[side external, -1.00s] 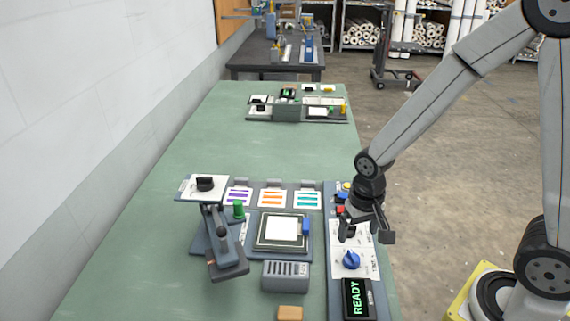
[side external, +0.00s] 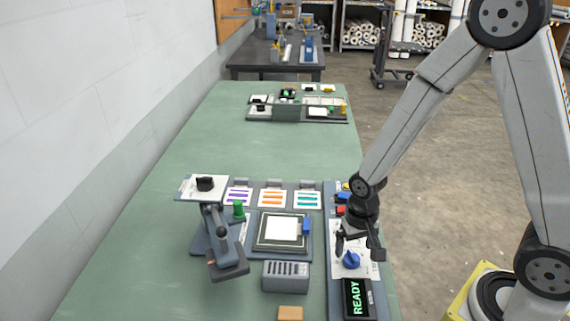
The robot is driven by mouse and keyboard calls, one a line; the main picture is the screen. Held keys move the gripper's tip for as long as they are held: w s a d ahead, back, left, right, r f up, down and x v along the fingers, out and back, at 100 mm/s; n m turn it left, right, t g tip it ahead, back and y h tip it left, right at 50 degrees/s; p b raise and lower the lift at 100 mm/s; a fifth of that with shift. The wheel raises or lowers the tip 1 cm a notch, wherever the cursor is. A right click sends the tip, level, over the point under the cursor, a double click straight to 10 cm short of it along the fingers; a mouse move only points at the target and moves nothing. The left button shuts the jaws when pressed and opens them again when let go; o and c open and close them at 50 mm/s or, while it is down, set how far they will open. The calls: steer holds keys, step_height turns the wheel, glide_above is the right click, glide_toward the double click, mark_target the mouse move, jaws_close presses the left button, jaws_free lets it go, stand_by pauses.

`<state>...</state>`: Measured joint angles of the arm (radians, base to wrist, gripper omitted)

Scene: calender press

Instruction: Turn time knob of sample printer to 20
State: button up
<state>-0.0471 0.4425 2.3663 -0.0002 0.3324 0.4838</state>
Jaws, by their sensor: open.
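The sample printer is on the green table, with a long control panel at its right side.
A black knob (side external: 205,184) tops a press arm at left. A white sheet (side external: 281,229) lies on a framed bed with a blue clip (side external: 306,226). A grey slotted block (side external: 286,275) and a tan block (side external: 290,313) are nearby. The table's middle is clear.

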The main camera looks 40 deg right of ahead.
mark_target(353, 254)
steer(key=shift+f, duration=1.65)
steer(key=shift+c, duration=0.2)
steer(key=c, duration=1.2)
steer(key=shift+c, duration=0.2)
steer(key=shift+n, duration=0.4)
steer(key=n, duration=1.3)
